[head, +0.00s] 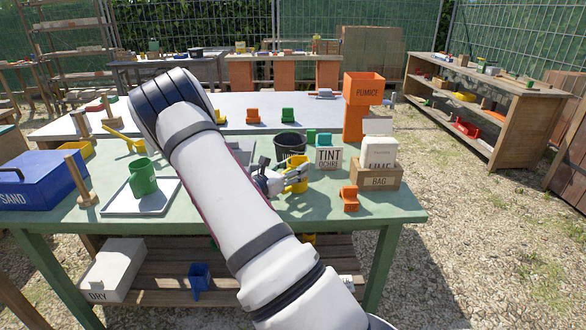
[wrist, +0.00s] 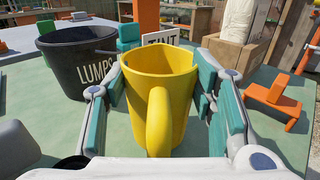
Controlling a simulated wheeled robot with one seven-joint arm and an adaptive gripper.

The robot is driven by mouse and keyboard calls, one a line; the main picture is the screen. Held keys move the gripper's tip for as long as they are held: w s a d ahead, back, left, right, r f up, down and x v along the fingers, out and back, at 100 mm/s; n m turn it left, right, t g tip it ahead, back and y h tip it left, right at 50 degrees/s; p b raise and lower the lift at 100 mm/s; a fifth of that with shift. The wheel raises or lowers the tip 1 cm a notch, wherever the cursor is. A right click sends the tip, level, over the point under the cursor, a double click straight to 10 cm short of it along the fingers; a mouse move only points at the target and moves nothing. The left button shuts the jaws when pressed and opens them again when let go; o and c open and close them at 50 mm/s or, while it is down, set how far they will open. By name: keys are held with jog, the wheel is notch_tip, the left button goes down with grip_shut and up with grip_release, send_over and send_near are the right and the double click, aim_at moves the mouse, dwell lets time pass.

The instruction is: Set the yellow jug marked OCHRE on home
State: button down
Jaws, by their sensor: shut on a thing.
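The yellow jug (head: 300,167) is at the front right part of the green table (head: 385,207), in front of the TINT OCHRE card (head: 328,158). My gripper (head: 279,181) is shut on it. In the wrist view the jug (wrist: 183,72) stands upright between my gripper's teal-padded fingers (wrist: 165,105), its handle towards the camera. No OCHRE mark shows on its visible side. No place marked home is readable.
The black LUMPS bucket (wrist: 75,62) stands close left of the jug. The BAG box (head: 374,178) and an orange object (head: 349,198) are to the right. A green jug (head: 142,178) stands on a white board (head: 120,205) at left, near the blue SAND box (head: 42,183).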

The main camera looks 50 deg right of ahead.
jog(key=shift+f, duration=0.1)
dwell(0.3)
jog(key=shift+c, duration=0.2)
grip_release()
jog(key=shift+o, duration=0.2)
dwell(0.6)
jog(key=shift+a, duration=0.1)
jog(key=shift+w+a+p, duration=0.2)
jog(key=shift+a+p, duration=0.8)
jog(key=shift+a, duration=2.4)
